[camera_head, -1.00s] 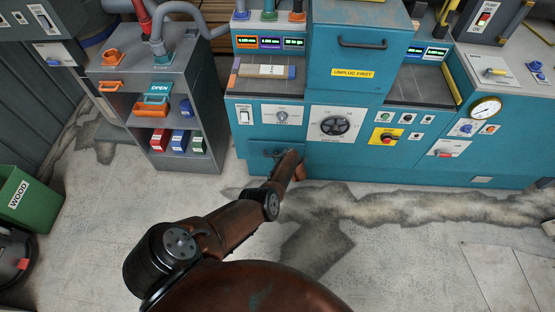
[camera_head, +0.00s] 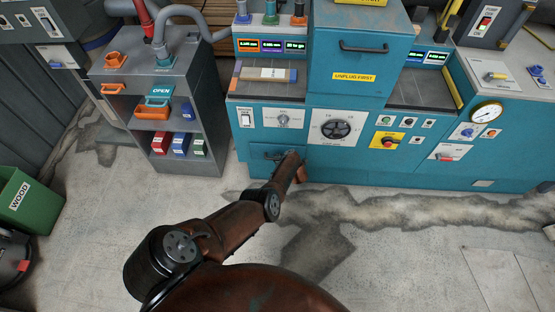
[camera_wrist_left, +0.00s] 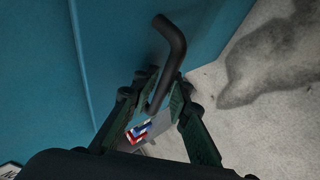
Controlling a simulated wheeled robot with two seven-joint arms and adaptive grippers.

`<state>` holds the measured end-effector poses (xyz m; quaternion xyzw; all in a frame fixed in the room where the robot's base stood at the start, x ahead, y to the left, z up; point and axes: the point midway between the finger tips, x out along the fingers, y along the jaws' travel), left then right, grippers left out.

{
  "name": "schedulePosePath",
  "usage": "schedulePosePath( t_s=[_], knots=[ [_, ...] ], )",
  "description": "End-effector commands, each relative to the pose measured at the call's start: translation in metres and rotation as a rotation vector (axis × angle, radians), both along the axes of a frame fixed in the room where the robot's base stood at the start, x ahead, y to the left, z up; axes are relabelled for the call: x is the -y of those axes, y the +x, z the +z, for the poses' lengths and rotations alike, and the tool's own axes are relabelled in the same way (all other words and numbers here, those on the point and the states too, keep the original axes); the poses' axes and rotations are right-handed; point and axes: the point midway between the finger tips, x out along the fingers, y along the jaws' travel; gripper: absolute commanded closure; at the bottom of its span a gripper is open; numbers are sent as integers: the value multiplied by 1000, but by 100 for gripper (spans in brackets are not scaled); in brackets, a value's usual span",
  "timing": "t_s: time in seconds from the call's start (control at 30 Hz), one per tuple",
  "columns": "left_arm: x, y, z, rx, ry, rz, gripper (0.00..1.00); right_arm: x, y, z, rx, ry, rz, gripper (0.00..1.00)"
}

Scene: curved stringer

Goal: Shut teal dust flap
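A teal flap-like part (camera_head: 158,101) sits on the front of the grey stand, just under a teal label reading OPEN (camera_head: 160,91). I cannot tell for sure that it is the dust flap. My left arm reaches to the low front of the teal machine, well right of the stand. There my left gripper (camera_head: 285,155) is at a dark bar handle (camera_wrist_left: 172,55) on a teal panel (camera_wrist_left: 115,50). In the left wrist view the handle lies between the fingertips (camera_wrist_left: 165,88); whether they grip it is unclear. My right gripper is not in view.
The stand also has an orange handle (camera_head: 113,88), a larger orange part (camera_head: 150,112) and small red, blue and green bins (camera_head: 180,143). Hoses rise from its top. A green WOOD bin (camera_head: 28,200) stands at the left. The floor (camera_head: 120,215) between them is clear.

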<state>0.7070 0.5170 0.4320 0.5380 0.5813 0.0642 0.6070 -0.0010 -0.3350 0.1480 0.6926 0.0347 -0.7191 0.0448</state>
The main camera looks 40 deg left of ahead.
Motion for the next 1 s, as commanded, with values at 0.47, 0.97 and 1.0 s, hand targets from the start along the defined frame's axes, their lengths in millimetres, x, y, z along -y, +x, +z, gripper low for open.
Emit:
schedulePosePath(
  t_s=[0.47, 0.97, 1.0],
  knots=[
    [16, -1, 7, 5, -5, -2, 83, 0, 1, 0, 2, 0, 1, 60],
    [51, -23, 43, 0, -2, 0, 83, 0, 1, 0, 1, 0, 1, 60],
    [55, -25, 47, 1, -1, 2, 83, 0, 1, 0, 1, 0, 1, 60]
  ],
)
